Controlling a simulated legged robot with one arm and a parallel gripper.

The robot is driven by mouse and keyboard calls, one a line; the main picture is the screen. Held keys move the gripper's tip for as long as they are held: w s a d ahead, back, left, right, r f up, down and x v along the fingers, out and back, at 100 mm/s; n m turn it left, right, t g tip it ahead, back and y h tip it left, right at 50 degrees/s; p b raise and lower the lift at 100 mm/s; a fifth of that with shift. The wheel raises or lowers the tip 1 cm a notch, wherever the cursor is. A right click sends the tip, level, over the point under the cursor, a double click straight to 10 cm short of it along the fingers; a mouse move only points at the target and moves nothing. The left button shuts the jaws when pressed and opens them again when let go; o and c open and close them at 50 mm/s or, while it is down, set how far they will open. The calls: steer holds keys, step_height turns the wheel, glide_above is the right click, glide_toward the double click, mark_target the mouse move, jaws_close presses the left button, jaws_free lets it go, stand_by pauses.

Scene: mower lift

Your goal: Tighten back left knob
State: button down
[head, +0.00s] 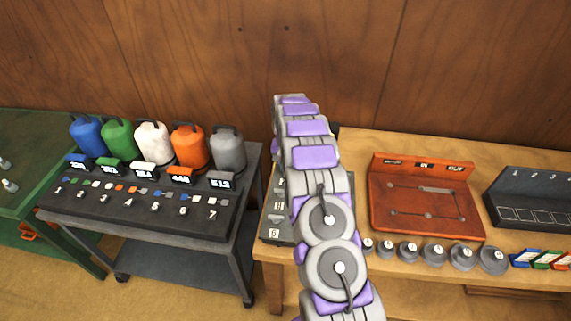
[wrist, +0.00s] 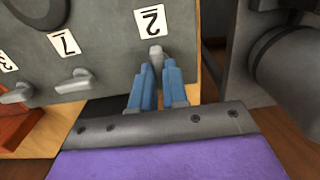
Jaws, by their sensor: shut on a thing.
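In the wrist view, a grey panel (wrist: 105,68) carries number cards and small grey knobs. My gripper (wrist: 157,70) has its two blue fingers shut on the small grey knob (wrist: 155,52) beside the card marked 2 (wrist: 150,20). The card reads upside down in this view. In the head view, the edge of a grey panel with cards (head: 276,228) shows left of my arm. My arm hides the rest of it and my gripper.
A wooden table (head: 400,149) holds an orange-red tray (head: 425,207), a dark numbered rack (head: 530,200) and several grey weights (head: 433,253). A grey cart (head: 232,245) at left holds coloured canisters (head: 188,148). A green table (head: 35,160) stands farther left.

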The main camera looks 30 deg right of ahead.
steer(key=shift+s+f, duration=0.2)
steer(key=c, duration=1.1)
jaws_free()
steer(key=shift+w+r, duration=0.1)
steer(key=shift+c, duration=0.2)
steer(key=shift+w+r, duration=0.1)
steer(key=shift+r, duration=0.5)
step_height(320, 180, up, 16)
steer(key=p, duration=0.1)
steer(key=shift+r, duration=0.1)
